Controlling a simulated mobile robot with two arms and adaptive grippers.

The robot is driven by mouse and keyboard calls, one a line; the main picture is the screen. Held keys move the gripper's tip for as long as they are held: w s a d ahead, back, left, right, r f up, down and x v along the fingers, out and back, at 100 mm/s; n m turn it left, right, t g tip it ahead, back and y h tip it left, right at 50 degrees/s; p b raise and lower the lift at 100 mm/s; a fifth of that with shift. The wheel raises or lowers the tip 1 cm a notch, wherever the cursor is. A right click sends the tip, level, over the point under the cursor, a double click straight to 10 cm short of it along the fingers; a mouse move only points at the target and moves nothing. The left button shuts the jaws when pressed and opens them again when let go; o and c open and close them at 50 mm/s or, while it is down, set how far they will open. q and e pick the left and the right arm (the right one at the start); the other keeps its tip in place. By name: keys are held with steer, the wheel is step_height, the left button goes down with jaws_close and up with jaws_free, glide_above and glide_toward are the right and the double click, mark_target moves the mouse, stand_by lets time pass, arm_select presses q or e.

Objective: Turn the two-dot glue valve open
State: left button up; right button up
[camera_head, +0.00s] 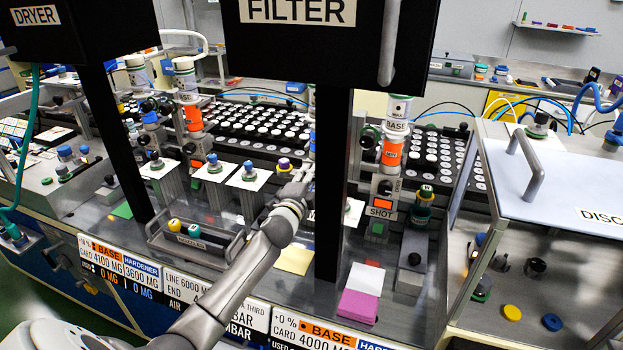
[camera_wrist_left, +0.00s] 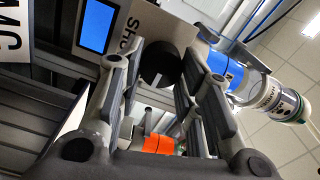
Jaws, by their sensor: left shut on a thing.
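My left gripper (camera_head: 301,181) reaches in from the lower left to the station behind the black post of the FILTER box. In the left wrist view its two fingers stand on either side of a dark round knob (camera_wrist_left: 160,66) with a pale mark, and it is shut on this knob. The knob is hidden in the head view. My right gripper is not in view.
The FILTER post (camera_head: 331,185) stands close to the right of my left gripper. A second station with an orange-banded cylinder (camera_head: 392,151) and SHOT label is further right.

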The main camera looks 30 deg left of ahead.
arm_select(q)
steer(key=o, duration=1)
steer(key=v, duration=1.2)
steer(key=shift+a+f, duration=0.1)
